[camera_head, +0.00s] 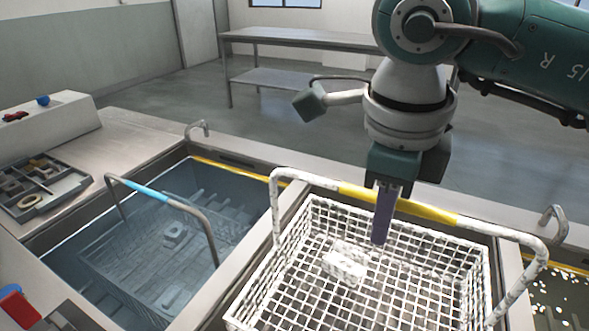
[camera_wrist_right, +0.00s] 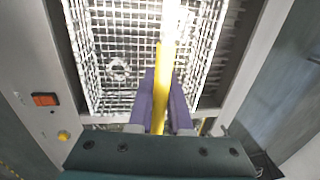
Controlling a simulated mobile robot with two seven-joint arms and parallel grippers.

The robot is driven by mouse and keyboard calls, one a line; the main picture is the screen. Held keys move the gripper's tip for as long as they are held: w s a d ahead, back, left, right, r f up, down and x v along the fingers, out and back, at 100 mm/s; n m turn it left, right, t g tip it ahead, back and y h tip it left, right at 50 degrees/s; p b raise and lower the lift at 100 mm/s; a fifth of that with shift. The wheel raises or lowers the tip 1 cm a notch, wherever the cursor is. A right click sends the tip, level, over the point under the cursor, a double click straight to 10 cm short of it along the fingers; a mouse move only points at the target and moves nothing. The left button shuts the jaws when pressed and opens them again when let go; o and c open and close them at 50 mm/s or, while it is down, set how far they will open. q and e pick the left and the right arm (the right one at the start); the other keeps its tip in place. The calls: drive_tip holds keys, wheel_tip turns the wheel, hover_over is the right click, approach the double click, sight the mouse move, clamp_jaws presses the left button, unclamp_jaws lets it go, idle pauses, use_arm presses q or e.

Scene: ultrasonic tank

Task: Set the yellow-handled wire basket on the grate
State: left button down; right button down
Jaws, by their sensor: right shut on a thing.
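The white wire basket (camera_head: 400,291) with a yellow handle grip (camera_head: 430,210) is at the centre right of the head view, over the bay beside the left tank. A small pale block-like part (camera_head: 346,262) lies in it. My right gripper (camera_head: 384,215) points down with its purple fingers at the yellow grip. In the right wrist view, the fingers (camera_wrist_right: 163,95) are shut on either side of the yellow bar. The basket looks about level; I cannot tell whether its bottom touches anything. I cannot make out the grate, which may be hidden under the basket. My left gripper is not in view.
A blue-handled basket (camera_head: 165,245) sits sunk in the left tank. A right tank (camera_head: 560,297) holds speckled liquid. Metal dividers and hooked pipes (camera_head: 197,128) edge the tanks. A tray of parts (camera_head: 40,187) lies at the left. A steel table (camera_head: 300,37) stands behind.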

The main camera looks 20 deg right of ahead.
drive_tip(key=shift+f, duration=0.9)
drive_tip(key=c, duration=0.8)
unclamp_jaws()
drive_tip(key=shift+c, duration=0.2)
wheel_tip(320, 180, up, 12)
drive_tip(key=s+a, duration=0.1)
drive_tip(key=shift+a+p, duration=0.3)
drive_tip(key=shift+p, duration=0.05)
drive_tip(key=shift+s+f, duration=0.1)
